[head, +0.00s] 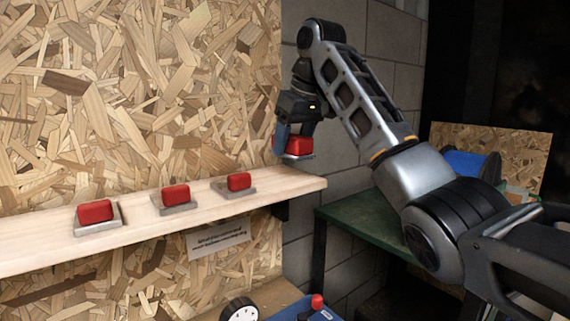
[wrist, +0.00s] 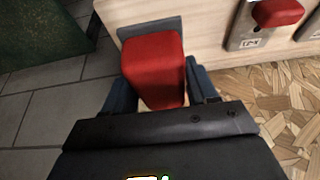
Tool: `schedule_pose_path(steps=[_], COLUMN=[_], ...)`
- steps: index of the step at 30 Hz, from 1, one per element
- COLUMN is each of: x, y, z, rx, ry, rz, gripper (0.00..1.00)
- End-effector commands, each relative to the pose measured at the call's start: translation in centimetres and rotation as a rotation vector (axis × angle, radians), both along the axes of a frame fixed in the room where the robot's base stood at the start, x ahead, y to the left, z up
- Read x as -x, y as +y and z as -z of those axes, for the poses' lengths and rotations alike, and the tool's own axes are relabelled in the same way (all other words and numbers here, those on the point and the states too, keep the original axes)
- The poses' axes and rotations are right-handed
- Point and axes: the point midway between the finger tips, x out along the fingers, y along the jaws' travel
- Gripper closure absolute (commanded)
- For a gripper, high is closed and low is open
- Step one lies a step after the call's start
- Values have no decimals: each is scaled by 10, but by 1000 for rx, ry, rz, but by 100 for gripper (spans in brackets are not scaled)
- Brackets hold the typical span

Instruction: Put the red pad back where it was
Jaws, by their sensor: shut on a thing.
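My gripper (head: 297,138) is shut on a red pad (head: 299,147) above the right end of the wooden shelf (head: 285,186). In the wrist view the held red pad (wrist: 153,70) sits between the two dark blue fingers. A grey plate (head: 296,157) shows right under the held pad; it also shows beyond the pad in the wrist view (wrist: 170,24). I cannot tell for certain whether it is joined to the pad. Three other red pads, at left (head: 95,211), middle (head: 176,195) and right (head: 239,181), rest on grey plates along the shelf.
A chipboard wall (head: 140,90) stands behind the shelf, and a paper sign (head: 219,240) hangs below it. A green table (head: 365,228) is at lower right. A round dial (head: 239,310) and a red knob (head: 318,301) stand below. The shelf's right end looks bare.

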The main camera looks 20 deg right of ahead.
Motion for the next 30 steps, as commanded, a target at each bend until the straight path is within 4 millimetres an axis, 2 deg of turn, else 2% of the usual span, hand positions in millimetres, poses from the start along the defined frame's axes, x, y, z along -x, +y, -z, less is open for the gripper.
schedule_pose_path(steps=[4, 11, 18, 29, 30], x=[-12, -15, -15, -15, -15], y=[10, 11, 11, 11, 11], z=[9, 18, 47, 53, 54], rx=[-3, 1, 1, 0, 1], ry=[-2, 1, -1, -2, -1], rz=[-1, -1, 0, 0, 0], gripper=[67, 67, 67, 67, 41])
